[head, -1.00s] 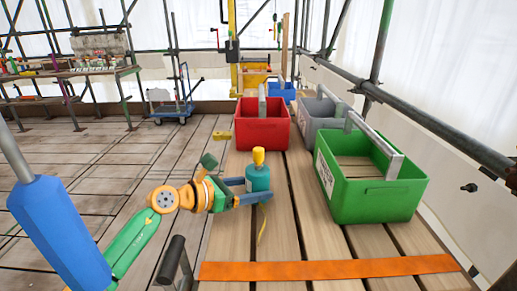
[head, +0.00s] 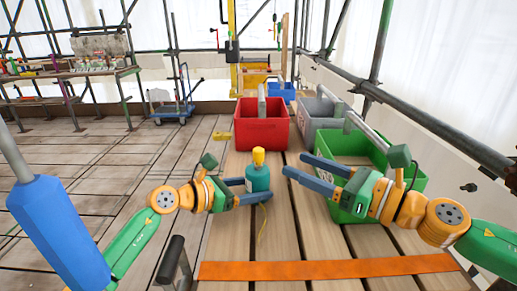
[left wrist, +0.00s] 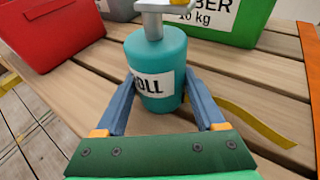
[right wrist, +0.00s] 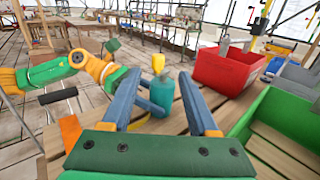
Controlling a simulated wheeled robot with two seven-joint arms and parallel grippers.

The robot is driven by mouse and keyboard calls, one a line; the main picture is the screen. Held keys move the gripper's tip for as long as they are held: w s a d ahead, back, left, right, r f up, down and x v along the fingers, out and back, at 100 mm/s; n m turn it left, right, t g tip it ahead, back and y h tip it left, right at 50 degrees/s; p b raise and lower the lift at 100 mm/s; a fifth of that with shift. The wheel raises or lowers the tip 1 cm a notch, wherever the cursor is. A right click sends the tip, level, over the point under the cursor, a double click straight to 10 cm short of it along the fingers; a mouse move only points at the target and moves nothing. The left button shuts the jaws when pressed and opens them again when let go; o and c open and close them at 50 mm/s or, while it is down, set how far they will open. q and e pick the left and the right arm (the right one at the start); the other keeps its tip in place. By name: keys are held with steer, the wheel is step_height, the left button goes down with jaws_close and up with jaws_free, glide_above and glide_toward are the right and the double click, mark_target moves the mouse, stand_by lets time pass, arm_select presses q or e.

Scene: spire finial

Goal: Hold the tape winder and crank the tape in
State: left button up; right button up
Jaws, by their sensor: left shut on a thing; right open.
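The tape winder (head: 258,180) is a teal cylinder with a yellow crank knob (head: 258,155) on top. It stands upright on the plank table. In the left wrist view the winder (left wrist: 158,60) shows a white label and a grey crank arm. My left gripper (head: 256,190) is shut on the winder's body, one finger on each side. My right gripper (head: 295,165) is open and empty, right of the winder and apart from it, fingers pointing at it.
A red crate (head: 262,133) stands behind the winder, with a grey crate (head: 315,118) beside it. A green crate (head: 350,215) is at the right, partly behind my right arm. An orange strip (head: 330,269) lies across the front.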

mark_target(263, 151)
steer(key=x, duration=1.1)
steer(key=shift+a, duration=0.2)
jaws_close()
